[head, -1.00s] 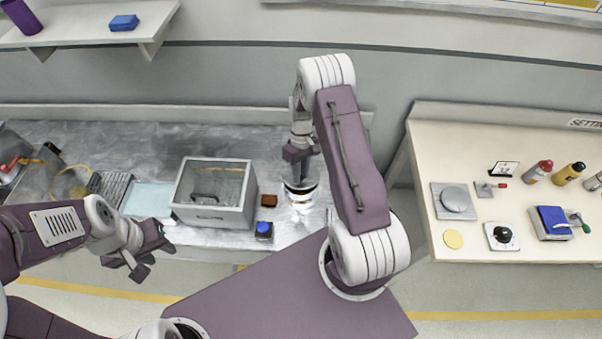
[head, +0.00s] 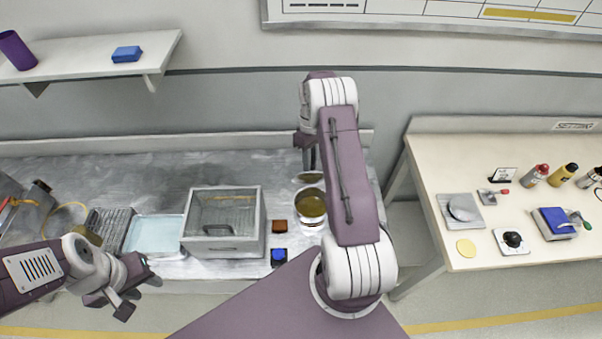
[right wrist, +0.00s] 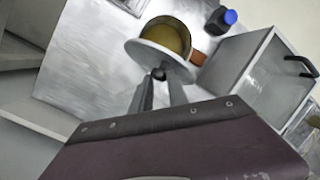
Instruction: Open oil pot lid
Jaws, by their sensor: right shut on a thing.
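The oil pot (head: 311,206) stands on the metal counter with its top uncovered and yellow-brown oil showing; it also shows in the right wrist view (right wrist: 172,30). My right gripper (right wrist: 158,84) is shut on the knob of the round grey lid (right wrist: 160,58). The lid is held off the pot, tilted, and covers part of the pot's opening in the right wrist view. In the head view my right gripper (head: 307,142) is above and behind the pot, partly hidden by my arm. My left gripper (head: 125,290) is open and empty at the lower left.
A glass-topped grey box (head: 222,225) stands left of the pot. A brown block (head: 280,226) and a blue-capped jar (head: 278,257) sit between them. A light blue tray (head: 155,236) lies further left. A side table (head: 425,165) with several items stands right.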

